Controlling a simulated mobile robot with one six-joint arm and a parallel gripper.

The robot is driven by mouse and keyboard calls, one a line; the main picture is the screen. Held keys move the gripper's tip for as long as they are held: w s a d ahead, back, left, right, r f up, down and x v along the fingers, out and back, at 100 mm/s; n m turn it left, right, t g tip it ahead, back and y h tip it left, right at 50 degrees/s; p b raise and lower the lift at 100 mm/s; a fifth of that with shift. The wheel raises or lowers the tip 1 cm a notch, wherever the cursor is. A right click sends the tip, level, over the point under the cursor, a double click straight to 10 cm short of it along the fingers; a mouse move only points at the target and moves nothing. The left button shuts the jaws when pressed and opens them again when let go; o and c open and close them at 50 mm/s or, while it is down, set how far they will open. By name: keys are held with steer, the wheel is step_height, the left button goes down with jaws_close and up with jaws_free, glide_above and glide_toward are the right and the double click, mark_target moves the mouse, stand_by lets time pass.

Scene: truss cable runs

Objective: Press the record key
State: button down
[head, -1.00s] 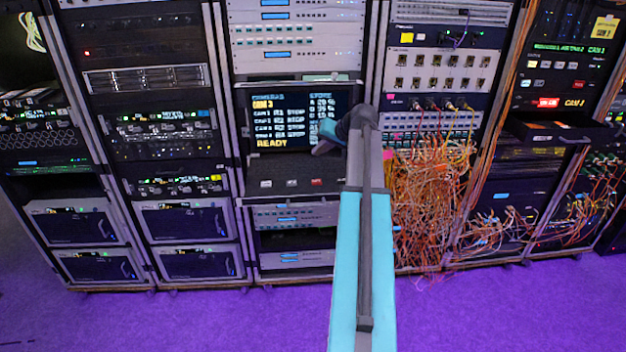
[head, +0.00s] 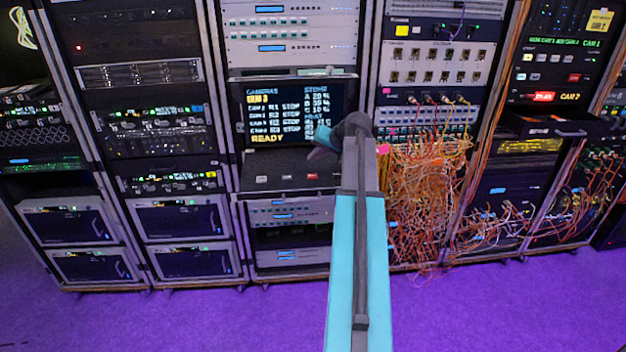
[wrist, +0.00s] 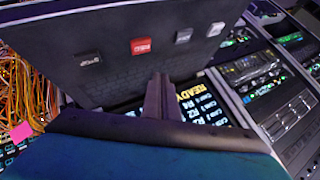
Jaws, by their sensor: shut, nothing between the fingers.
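A dark pull-out keyboard shelf (head: 255,182) sits below a lit monitor (head: 284,110) that reads READY. The shelf carries a row of small keys, one of them a red key (head: 312,176). In the wrist view the red key (wrist: 141,46) has a light label too blurred to read. It stands between a grey key (wrist: 90,58) and a pale key (wrist: 183,36). My gripper (head: 317,153) is shut and empty, in front of the monitor's lower right and above the shelf. In the wrist view my fingertips (wrist: 160,80) appear close to the red key, apart from it.
Orange cables (head: 425,190) hang in a tangle from the rack to the right of my arm. Another open drawer (head: 555,128) juts out farther right. Equipment racks stand on both sides. The purple floor (head: 200,315) in front is clear.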

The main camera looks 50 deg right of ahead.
mark_target(315, 177)
steer(key=shift+f+b, duration=0.9)
steer(key=shift+f, duration=1.15)
steer(key=shift+f, duration=0.1)
stand_by(0.5)
steer(key=shift+f, duration=0.3)
steer(key=shift+f+b, duration=0.45)
steer(key=shift+b, duration=0.05)
stand_by(1.0)
steer(key=shift+r, duration=0.1)
steer(key=shift+r+p, duration=0.45)
steer(key=shift+r, duration=0.3)
stand_by(0.4)
steer(key=shift+r+p, duration=1.2)
steer(key=shift+r, duration=1.3)
